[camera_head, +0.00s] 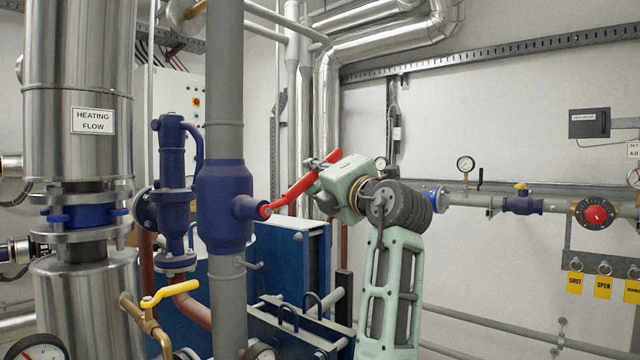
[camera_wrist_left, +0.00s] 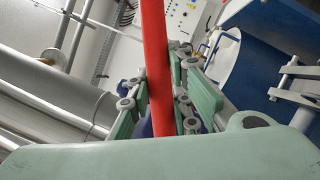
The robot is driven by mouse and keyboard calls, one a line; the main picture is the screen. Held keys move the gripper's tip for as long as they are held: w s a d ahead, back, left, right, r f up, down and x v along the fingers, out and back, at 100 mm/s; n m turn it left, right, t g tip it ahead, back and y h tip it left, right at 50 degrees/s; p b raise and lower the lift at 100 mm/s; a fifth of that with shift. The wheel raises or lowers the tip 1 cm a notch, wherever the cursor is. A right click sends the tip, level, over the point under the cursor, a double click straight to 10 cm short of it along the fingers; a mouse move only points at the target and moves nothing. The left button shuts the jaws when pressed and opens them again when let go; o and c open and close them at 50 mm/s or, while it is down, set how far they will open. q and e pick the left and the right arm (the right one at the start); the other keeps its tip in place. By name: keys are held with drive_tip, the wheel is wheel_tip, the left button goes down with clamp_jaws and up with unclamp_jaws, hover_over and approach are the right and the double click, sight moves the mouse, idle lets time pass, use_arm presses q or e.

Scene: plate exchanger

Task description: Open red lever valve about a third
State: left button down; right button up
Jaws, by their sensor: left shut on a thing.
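The red lever (camera_head: 290,194) is joined to the blue valve body (camera_head: 225,205) on the grey vertical pipe. It slants up to the right from its pivot on the valve's right side. In the left wrist view the red lever (camera_wrist_left: 156,65) runs between the two green fingers of my left gripper (camera_wrist_left: 160,103). My right gripper is in neither view.
A yellow-handled valve (camera_head: 171,292) stands low at the left. A blue plate exchanger (camera_head: 290,255) is behind and below the lever. Wall pipework with a gauge (camera_head: 465,164) runs at the right.

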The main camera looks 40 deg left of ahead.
use_arm(q)
drive_tip(key=shift+r, duration=0.2)
drive_tip(key=c, duration=1.9)
unclamp_jaws()
drive_tip(key=shift+c, duration=0.2)
drive_tip(key=o, duration=0.4)
drive_tip(key=shift+f, duration=0.1)
drive_tip(key=shift+c, duration=0.2)
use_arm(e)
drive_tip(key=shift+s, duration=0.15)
use_arm(q)
drive_tip(key=shift+d, duration=0.1)
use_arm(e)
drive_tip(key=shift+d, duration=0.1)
use_arm(q)
drive_tip(key=v, duration=1.2)
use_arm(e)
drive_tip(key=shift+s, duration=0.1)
use_arm(q)
drive_tip(key=shift+f, duration=0.1)
